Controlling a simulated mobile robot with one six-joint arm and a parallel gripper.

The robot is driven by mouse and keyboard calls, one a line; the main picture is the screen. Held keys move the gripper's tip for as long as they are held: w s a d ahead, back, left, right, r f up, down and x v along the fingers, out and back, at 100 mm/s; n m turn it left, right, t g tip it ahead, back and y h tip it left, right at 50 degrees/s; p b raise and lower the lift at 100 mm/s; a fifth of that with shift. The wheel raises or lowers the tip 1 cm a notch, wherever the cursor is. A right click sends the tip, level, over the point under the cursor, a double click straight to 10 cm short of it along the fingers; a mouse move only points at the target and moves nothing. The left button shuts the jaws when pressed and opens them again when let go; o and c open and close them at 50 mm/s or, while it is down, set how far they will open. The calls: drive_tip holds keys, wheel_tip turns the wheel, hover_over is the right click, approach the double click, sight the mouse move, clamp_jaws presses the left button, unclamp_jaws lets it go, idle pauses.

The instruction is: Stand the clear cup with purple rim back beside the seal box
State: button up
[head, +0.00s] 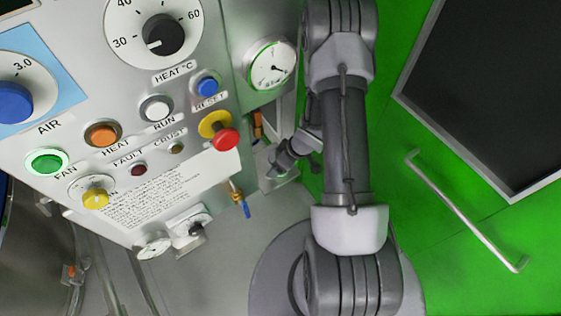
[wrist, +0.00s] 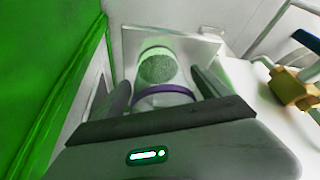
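The clear cup with purple rim (wrist: 165,89) is between the two fingers of my gripper (wrist: 162,78) in the wrist view. Its purple rim is on the side nearest the camera, and grey speckled material shows inside or through it. The fingers are spread wide, one on each side of the cup, with a narrow gap showing near the tips. In the head view my gripper (head: 283,160) is small and partly hidden beside the panel, and I cannot make out the cup there. A pale square-edged plate or box (wrist: 204,48) is behind the cup; I cannot tell if it is the seal box.
The control panel (head: 190,165) with knobs and buttons fills the left of the head view. A round gauge (head: 271,65) and a brass valve with a blue handle (head: 238,195) are close to the arm. A brass fitting (wrist: 292,88) is right of my gripper. Green wall or door with a handle (head: 465,212) is at right.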

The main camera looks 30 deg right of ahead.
drive_tip(key=p+v, duration=0.7)
drive_tip(key=v, duration=0.5)
drive_tip(key=shift+r, duration=0.25)
